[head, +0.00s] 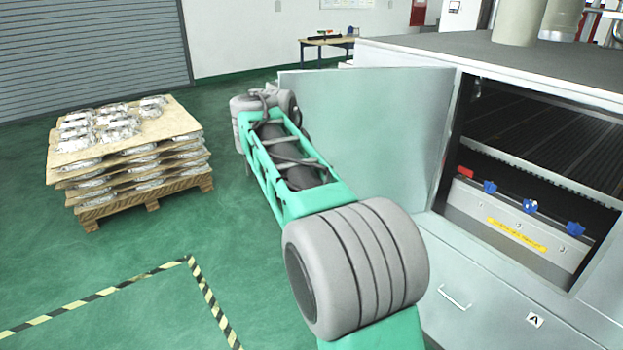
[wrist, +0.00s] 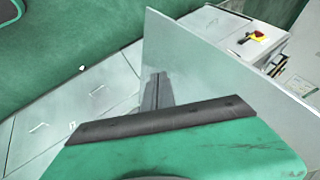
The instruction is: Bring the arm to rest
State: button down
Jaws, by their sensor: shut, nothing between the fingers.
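My arm, green with grey joint covers, reaches forward in the head view, in front of the open grey cabinet door (head: 375,125). My gripper is hidden behind the arm in the head view. In the wrist view my gripper (wrist: 157,88) is shut with nothing between its fingers. The door's panel (wrist: 225,75) stands behind and to the right of the fingers there. I cannot tell how far the fingers are from it.
The machine cabinet (head: 470,275) stands at the right, its compartment open, with one red and several blue pieces on a panel inside. A pallet (head: 150,195) of stacked castings stands at the left. Black-and-yellow tape (head: 120,287) marks the green floor, which is clear between.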

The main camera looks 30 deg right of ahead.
jog(key=s+a+f+n+g+y, duration=0.1)
jog(key=s+a+f+n, duration=0.25)
jog(key=f+n, duration=0.3)
jog(key=s+a+f+n+g+y, duration=0.2)
jog(key=s+a+f+n, duration=0.1)
jog(key=a+f+n, duration=0.4)
jog(key=s+a+f+n+y, duration=0.15)
jog(key=s+a+f, duration=0.25)
jog(key=s, duration=0.5)
jog(key=s+a+f+n+y, duration=0.1)
jog(key=s+a+f+n, duration=0.3)
jog(key=s, duration=0.6)
notch_tip(320, 180, up, 6)
jog(key=a+t, duration=0.1)
jog(key=a, duration=0.1)
jog(key=shift+a+f+m, duration=0.2)
jog(key=shift+f+m, duration=0.05)
jog(key=shift+m, duration=0.05)
